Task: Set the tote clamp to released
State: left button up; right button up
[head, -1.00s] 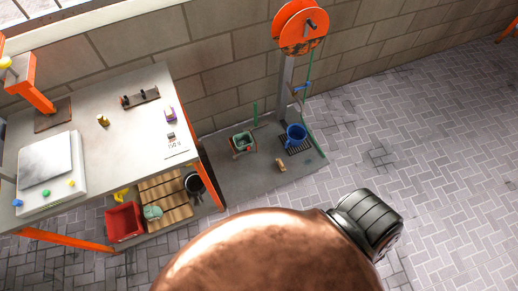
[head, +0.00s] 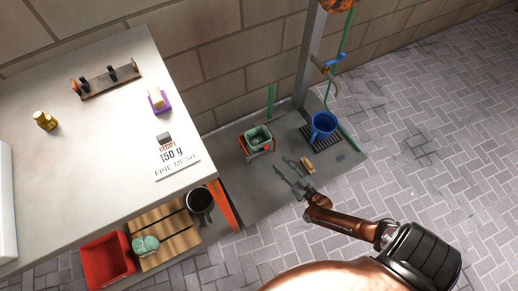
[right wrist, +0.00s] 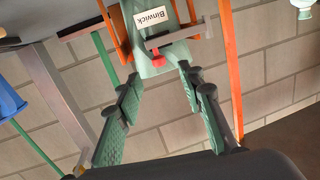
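The green tote (head: 258,137) sits in a small orange-legged stand on the grey floor mat, beside the wall. In the right wrist view the tote (right wrist: 150,62) has a white label reading "Binwick". The red knob also shows small in the head view (head: 267,148). My right gripper (head: 283,168) is open and empty, just short of the tote on its near right side. In the right wrist view its fingers (right wrist: 158,82) are spread, with the knob between and beyond them. My left gripper is out of view.
A blue bucket (head: 323,125) stands on a dark grate right of the tote. A wooden block (head: 308,165) lies near my right gripper.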

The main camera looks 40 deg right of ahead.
aim_at(258, 154)
pick_arm(q)
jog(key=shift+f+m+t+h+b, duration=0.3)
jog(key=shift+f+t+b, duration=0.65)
jog(key=shift+b, duration=1.05)
pick_arm(e)
jog(key=w+d, duration=0.1)
jog(key=w, duration=0.8)
jog(key=shift+w+r+m+t, duration=0.2)
jog(key=shift+w+m+t, duration=0.1)
jog(key=shift+w+t, duration=0.1)
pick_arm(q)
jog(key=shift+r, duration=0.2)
pick_arm(e)
jog(key=shift+s, duration=0.1)
grip_shut()
